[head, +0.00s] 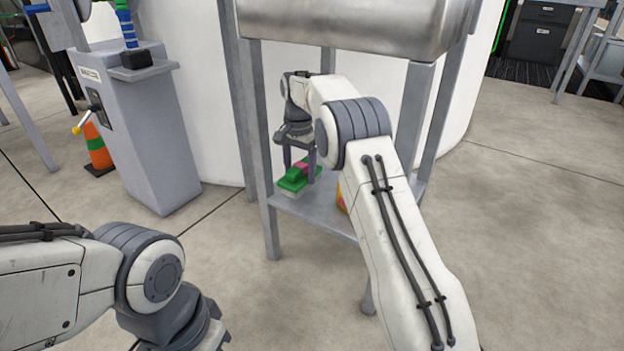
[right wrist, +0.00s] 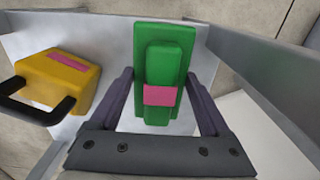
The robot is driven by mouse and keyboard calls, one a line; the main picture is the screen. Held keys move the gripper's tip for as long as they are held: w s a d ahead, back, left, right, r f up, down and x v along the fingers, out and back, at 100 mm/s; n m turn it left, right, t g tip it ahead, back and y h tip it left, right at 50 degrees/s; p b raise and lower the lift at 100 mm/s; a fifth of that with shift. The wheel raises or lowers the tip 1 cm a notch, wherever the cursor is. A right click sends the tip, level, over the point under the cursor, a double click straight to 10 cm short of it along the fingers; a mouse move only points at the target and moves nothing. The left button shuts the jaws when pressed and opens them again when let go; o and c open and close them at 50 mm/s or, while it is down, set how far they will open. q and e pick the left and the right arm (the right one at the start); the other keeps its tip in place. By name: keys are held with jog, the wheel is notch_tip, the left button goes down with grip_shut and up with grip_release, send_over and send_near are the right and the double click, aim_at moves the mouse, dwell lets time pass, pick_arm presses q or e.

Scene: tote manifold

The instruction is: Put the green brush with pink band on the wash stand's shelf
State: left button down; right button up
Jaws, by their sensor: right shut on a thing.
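The green brush (head: 291,181) with a pink band is at the left end of the wash stand's lower shelf (head: 318,211). It has a pale underside and lies flat, at or just above the shelf; I cannot tell if it touches. My right gripper (head: 300,168) points down and is shut on the brush, one finger on each side. The right wrist view shows the brush (right wrist: 163,60) between the fingers, over the shelf (right wrist: 115,35). My left arm is at the lower left in the head view; its gripper is cut off at the bottom edge.
A yellow block with a pink band and dark handle (right wrist: 62,78) stands on the shelf beside the brush; my arm partly hides it in the head view. The stand's metal basin (head: 350,25) is above, with legs around. A grey pedestal (head: 140,130) and orange cone (head: 97,150) are left.

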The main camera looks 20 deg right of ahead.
aim_at(306, 159)
jog(key=shift+w+d, duration=0.8)
jog(key=shift+d, duration=0.25)
jog(key=shift+w+d, duration=0.25)
jog(key=shift+w, duration=0.1)
jog(key=shift+w+d, duration=0.45)
jog(key=shift+d, duration=0.35)
notch_tip(306, 159, down, 4)
jog(key=b, duration=0.3)
jog(key=shift+r+b, duration=0.2)
jog(key=shift+b, duration=0.2)
jog(key=shift+r, duration=0.1)
jog(key=o, duration=1.3)
